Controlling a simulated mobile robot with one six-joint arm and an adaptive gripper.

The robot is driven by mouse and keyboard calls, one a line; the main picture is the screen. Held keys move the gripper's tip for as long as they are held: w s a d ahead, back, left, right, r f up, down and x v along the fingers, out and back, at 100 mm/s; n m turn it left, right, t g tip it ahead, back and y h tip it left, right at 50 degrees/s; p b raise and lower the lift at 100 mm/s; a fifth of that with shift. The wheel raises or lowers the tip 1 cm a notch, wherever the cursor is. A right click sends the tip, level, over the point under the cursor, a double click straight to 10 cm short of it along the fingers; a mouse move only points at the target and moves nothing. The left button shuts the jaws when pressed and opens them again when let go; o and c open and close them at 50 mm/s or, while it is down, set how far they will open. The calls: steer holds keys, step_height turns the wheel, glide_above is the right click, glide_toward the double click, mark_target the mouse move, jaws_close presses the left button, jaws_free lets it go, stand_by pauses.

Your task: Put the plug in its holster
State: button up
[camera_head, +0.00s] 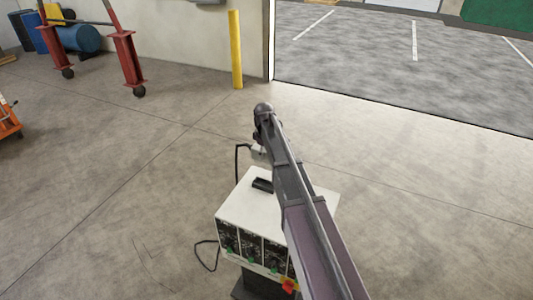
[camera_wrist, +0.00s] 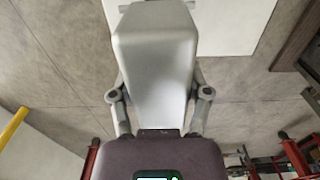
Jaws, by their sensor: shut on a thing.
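The plug (camera_wrist: 155,60) is a light grey block that fills the middle of the wrist view. My gripper (camera_wrist: 156,10) is shut on it, with a finger linkage on each side. In the head view a small pale part of the plug (camera_head: 258,149) shows beside the end of my arm, above and beyond the white box. A black cable (camera_head: 238,165) runs up to it. My gripper (camera_head: 260,140) is mostly hidden there by my arm. A dark raised piece with an opening, apparently the holster (camera_head: 263,185), sits on the box top, partly hidden by my arm.
The white box (camera_head: 240,207) has dark front panels with green parts. A cable loop (camera_head: 206,256) hangs at its left. Concrete floor around it is clear. A yellow post (camera_head: 235,50), red frame (camera_head: 125,60) and blue drum (camera_head: 78,38) stand farther back.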

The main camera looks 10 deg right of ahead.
steer(key=shift+f, duration=0.15)
steer(key=shift+f+b, duration=5.25)
steer(key=shift+b, duration=0.15)
steer(key=shift+f+b, duration=1.6)
steer(key=shift+f, duration=0.05)
steer(key=o, duration=1.4)
steer(key=shift+r, duration=0.1)
